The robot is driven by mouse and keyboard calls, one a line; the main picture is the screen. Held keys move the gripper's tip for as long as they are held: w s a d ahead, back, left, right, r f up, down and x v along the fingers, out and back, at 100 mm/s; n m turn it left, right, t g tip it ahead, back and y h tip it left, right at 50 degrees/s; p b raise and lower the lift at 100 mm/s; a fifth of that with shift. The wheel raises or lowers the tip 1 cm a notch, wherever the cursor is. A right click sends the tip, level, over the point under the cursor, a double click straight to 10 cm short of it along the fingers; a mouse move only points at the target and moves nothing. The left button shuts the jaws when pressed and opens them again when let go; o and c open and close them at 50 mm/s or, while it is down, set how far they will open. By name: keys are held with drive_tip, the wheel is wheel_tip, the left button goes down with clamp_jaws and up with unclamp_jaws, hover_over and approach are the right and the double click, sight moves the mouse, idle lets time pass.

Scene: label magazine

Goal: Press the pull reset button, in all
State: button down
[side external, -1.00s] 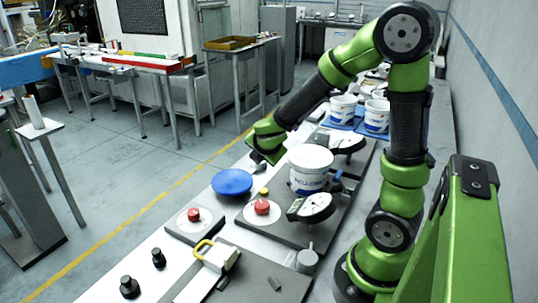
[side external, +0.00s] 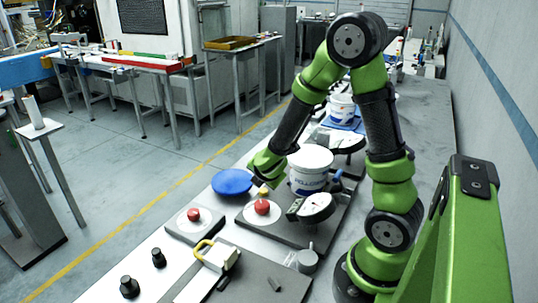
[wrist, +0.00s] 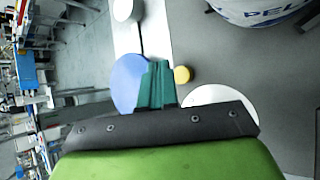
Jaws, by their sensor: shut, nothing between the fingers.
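Two round red buttons stand on pale discs: one (side external: 193,214) on a left plate, another (side external: 262,207) on the grey plate before a white bucket (side external: 310,160). A small yellow button (side external: 264,192) sits just behind the right red button. It also shows in the wrist view (wrist: 182,75). No readable label shows which is the pull reset. My gripper (side external: 260,182) is shut and empty, close by the yellow button. In the wrist view its teal fingers (wrist: 156,72) are left of that button, in front of a blue disc (wrist: 128,78). Contact cannot be told.
The blue disc (side external: 232,182) lies left of my gripper. A round dial (side external: 317,205) stands right of the right red button, before the bucket. More buckets stand behind.

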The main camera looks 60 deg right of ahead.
sight(264, 192)
drive_tip(key=shift+f, duration=0.8)
drive_tip(key=shift+f, duration=0.1)
idle(1.4)
drive_tip(key=shift+f, duration=0.3)
drive_tip(key=shift+f, duration=0.5)
idle(0.7)
drive_tip(key=shift+r, duration=0.95)
drive_tip(key=shift+r, duration=2.5)
